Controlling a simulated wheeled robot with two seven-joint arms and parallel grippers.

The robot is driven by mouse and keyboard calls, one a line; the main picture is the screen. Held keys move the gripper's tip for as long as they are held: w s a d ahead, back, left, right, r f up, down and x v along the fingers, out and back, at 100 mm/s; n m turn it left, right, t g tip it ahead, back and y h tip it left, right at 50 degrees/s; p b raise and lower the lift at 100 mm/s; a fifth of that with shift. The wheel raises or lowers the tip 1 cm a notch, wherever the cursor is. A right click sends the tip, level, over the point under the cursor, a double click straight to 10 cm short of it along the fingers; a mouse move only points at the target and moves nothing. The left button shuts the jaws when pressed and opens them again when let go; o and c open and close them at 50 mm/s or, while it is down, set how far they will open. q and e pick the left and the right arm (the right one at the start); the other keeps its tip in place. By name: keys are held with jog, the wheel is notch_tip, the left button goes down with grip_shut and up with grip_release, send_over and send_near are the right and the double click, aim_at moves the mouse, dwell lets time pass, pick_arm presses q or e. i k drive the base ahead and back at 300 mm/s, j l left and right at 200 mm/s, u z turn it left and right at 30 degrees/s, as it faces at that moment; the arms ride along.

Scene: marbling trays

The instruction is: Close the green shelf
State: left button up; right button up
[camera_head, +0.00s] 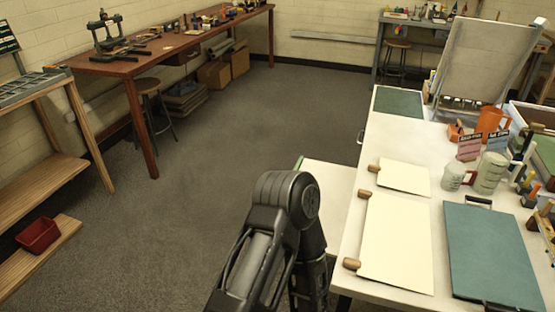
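A pale pull-out shelf (332,180) sticks out from the left side of the white table, a little below its top. A small strip of green (299,162) shows at its far left corner, so this looks like the green shelf, standing open. My dark arm bends in front of the shelf and hides its near left part. Neither gripper is in view, and no contact with the shelf can be seen.
On the white table (406,135) lie cream sheets (398,240) with wooden-ended rods, a teal board (491,255), mugs (490,172) and an orange jug (491,122). A wooden bench (160,50) and stool stand at the back left. The grey floor (220,150) between is clear.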

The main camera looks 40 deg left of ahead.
aim_at(335, 182)
jog(key=j+u, duration=0.1)
jog(key=j, duration=0.9)
jog(key=i+j, duration=0.1)
jog(key=j, duration=0.85)
jog(key=j+u, duration=0.15)
jog(key=j, duration=0.85)
jog(key=i, duration=0.05)
